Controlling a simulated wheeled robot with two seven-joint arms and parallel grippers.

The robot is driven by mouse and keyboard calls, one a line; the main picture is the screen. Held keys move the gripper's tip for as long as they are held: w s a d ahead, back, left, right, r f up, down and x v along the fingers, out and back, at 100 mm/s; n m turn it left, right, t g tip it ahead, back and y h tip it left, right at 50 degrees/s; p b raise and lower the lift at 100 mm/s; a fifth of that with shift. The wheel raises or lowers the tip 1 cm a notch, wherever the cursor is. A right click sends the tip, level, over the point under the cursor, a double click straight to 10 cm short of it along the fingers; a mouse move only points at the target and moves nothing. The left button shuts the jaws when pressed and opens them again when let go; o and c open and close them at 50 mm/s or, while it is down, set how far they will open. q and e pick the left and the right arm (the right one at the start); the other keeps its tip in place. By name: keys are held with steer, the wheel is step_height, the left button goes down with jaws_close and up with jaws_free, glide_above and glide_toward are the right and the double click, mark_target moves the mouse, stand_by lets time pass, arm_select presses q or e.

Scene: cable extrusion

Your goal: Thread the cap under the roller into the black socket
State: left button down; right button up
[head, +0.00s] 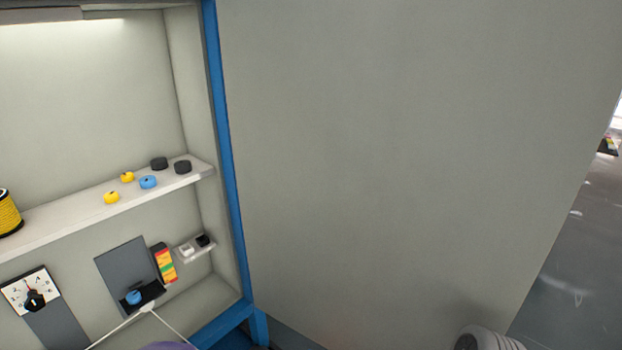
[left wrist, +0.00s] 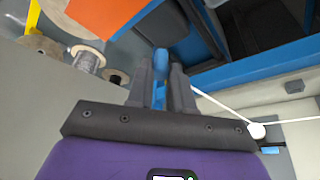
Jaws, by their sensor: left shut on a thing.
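In the left wrist view my left gripper (left wrist: 160,75) is shut on a blue cap (left wrist: 160,62), which shows between its dark fingers. A white cable (left wrist: 218,104) runs from beside the fingers to a round white roller (left wrist: 257,131) and on to the right edge. In the head view the roller (head: 148,308) sits low on the left, with the white cable (head: 118,332) bending at it. The black socket (head: 203,240) stands beside a white socket (head: 187,249) on a small ledge at the right. My left gripper's fingers are out of the head view. My right gripper is not seen.
A shelf (head: 60,219) holds yellow, blue and black round pieces and a yellow spool (head: 9,214). A blue knob (head: 133,297) on a black base, a striped box (head: 165,264) and a dial panel (head: 31,292) are below. A blue post (head: 229,160) bounds the right side.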

arm_select(q)
steer(key=shift+s+f, duration=0.85)
steer(key=shift+f, duration=0.1)
steer(key=w+a+n, duration=0.2)
steer(key=w+a, duration=0.5)
steer(key=a, duration=0.1)
steer(key=w+a+n+y+p, duration=0.1)
steer(key=w+a+n, duration=0.1)
steer(key=w+a, duration=0.5)
steer(key=w+a+n+y+p, duration=0.1)
steer(key=w+a+n, duration=0.1)
steer(key=w+a, duration=0.5)
steer(key=shift+a, duration=1.05)
steer(key=shift+s+a, duration=0.3)
steer(key=shift+a, duration=0.05)
steer(key=s+a+b, duration=0.1)
steer(key=s+a, duration=0.2)
steer(key=s+a+f+b, duration=0.1)
steer(key=s+a, duration=0.3)
steer(key=s+a+b, duration=0.2)
steer(key=s+a, duration=0.1)
steer(key=shift+s+a+f, duration=0.15)
steer(key=shift+s+f, duration=0.05)
steer(key=shift+f+b, duration=0.9)
steer(key=shift+f, duration=0.15)
